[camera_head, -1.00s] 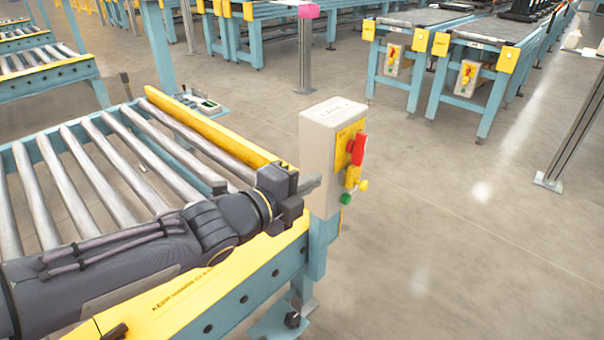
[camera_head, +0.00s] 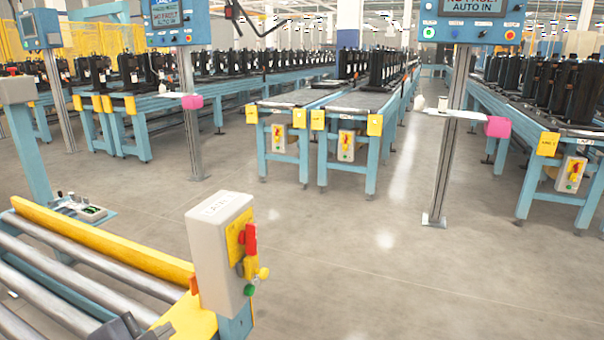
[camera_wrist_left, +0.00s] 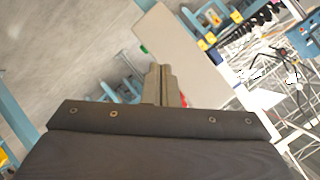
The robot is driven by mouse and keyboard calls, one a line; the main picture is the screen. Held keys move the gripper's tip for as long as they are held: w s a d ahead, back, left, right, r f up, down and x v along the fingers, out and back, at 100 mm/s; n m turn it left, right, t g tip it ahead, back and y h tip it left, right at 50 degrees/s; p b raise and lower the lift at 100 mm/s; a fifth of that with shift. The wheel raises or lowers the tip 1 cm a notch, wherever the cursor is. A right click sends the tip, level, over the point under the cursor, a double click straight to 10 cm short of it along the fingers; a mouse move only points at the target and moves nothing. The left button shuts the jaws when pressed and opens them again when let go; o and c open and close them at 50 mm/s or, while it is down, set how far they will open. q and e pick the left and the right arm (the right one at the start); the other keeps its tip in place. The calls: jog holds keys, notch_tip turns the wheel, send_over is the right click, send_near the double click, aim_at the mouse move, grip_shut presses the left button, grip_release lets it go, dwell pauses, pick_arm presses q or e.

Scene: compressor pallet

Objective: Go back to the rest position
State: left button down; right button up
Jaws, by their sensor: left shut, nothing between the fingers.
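My left gripper (camera_head: 126,328) shows only in part at the bottom edge of the head view, low and to the left of the control box. In the left wrist view its two fingers (camera_wrist_left: 162,86) are together, with nothing between them. The pale control box (camera_head: 222,256) stands at the corner of the roller conveyor, with a red switch, a yellow knob and a green button on its face. In the left wrist view a pale box (camera_wrist_left: 178,48) shows beyond the fingertips; whether they touch it I cannot tell. My right gripper is not in view.
The roller conveyor (camera_head: 60,273) with its yellow rail (camera_head: 100,243) lies at the lower left. Open floor (camera_head: 360,270) stretches to the right. Posts with screens (camera_head: 476,20) and conveyors carrying black compressors (camera_head: 390,68) stand farther back.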

pick_arm(q)
jog(key=s+d+f+n+g+h, duration=0.25)
jog(key=s+f+n+g, duration=0.45)
jog(key=s+n, duration=0.6)
notch_tip(320, 180, up, 26)
jog(key=s+d+p, duration=0.1)
jog(key=p, duration=2.5)
jog(key=shift+d+p, duration=0.2)
jog(key=shift+p, duration=0.1)
